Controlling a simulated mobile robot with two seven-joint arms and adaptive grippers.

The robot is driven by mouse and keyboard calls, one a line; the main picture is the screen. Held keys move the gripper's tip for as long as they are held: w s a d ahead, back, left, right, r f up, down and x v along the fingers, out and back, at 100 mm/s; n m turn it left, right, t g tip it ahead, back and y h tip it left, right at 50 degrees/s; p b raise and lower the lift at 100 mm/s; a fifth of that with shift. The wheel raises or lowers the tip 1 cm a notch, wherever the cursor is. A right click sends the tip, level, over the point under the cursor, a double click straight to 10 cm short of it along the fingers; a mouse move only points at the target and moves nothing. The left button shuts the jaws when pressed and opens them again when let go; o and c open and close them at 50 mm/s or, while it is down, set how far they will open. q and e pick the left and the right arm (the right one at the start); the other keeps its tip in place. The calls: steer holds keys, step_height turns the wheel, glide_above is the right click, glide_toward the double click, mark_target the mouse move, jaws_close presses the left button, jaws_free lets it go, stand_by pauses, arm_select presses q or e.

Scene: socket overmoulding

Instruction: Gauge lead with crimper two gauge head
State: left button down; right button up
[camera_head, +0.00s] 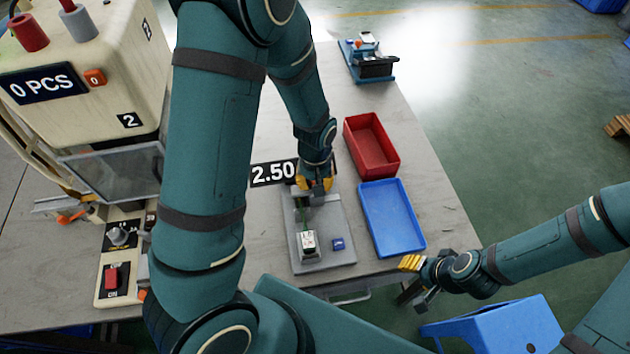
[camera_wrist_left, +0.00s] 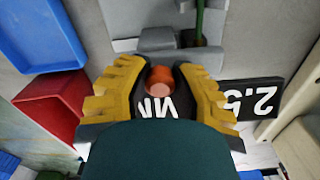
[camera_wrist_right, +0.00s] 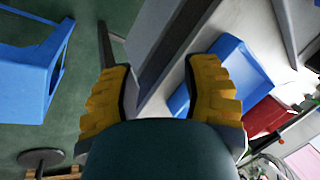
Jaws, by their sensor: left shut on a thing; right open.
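A grey gauge fixture (camera_head: 341,220) lies on the table below a black 2.50 readout (camera_head: 272,173). A white block (camera_head: 308,244) sits at its near end, with a green lead (camera_head: 304,217) running from it towards the fixture's far end. My left gripper (camera_head: 315,186) is over the far end. In the left wrist view it is shut on an orange round piece (camera_wrist_left: 159,82), in front of a black label; the green lead (camera_wrist_left: 199,22) shows beyond the fingers. My right gripper (camera_head: 412,266) is open and empty off the table's near right edge.
A red bin (camera_head: 394,160) and a blue tray (camera_head: 416,240) stand right of the fixture. A small blue part (camera_head: 338,244) lies on the plate. The crimping machine (camera_head: 140,60) reading 0 PCS stands left. A blue stool (camera_head: 515,325) is below my right arm. Another device (camera_head: 378,66) sits at the back.

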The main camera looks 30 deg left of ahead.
arm_select(q)
steer(key=w+d, duration=0.1)
steer(key=d, duration=0.1)
steer(key=w+d, duration=0.1)
steer(key=shift+w+d, duration=0.35)
steer(key=shift+w, duration=0.05)
steer(key=c, duration=0.8)
jaws_free()
steer(key=shift+d, duration=0.1)
steer(key=shift+o, duration=0.2)
step_height(320, 180, up, 12)
